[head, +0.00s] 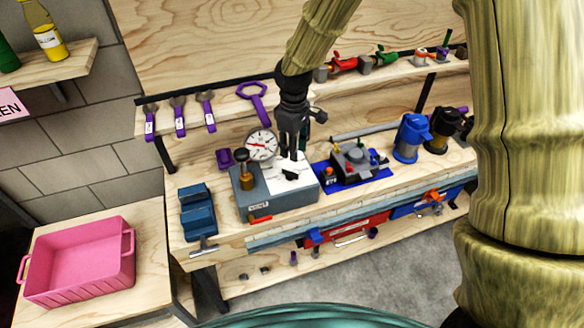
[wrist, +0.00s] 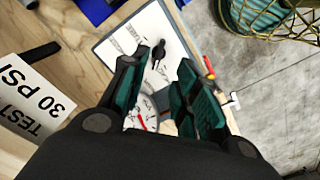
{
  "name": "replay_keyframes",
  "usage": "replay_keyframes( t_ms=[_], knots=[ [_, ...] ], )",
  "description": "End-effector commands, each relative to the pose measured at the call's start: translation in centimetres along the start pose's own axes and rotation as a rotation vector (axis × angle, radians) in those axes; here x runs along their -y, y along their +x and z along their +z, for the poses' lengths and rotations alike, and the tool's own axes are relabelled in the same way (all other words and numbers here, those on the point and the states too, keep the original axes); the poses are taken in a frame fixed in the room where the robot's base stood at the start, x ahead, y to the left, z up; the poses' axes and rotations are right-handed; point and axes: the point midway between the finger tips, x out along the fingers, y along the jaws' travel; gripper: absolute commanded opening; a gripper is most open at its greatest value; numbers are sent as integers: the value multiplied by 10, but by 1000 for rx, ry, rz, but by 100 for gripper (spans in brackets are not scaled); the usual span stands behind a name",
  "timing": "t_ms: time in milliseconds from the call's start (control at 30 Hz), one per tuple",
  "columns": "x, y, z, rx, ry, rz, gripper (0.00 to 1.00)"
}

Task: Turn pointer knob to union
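The black pointer knob (head: 289,175) sits on the white label plate (head: 302,182) on top of a grey test box (head: 280,203). In the wrist view the knob (wrist: 158,52) shows just beyond the fingertips, on the white plate (wrist: 128,40). The plate's printed words are too small to read, so I cannot tell which mark the knob points at. My gripper (head: 292,156) is above the plate, pointing down. In the wrist view my gripper (wrist: 162,62) is open, with a gap between its fingers and nothing held.
A round dial gauge (head: 261,145) and brass fitting (head: 246,172) stand beside the plate. A blue tray (head: 383,174) with a grey device lies to the right. A pink bin (head: 78,262) stands on a separate table.

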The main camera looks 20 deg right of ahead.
Motion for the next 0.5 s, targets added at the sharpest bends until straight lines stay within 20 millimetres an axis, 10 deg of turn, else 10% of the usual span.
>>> replay_keyframes(
  t_ms=[500],
  knots=[
    [1, 60, -1, 2, -2, 0, 30]
  ],
)
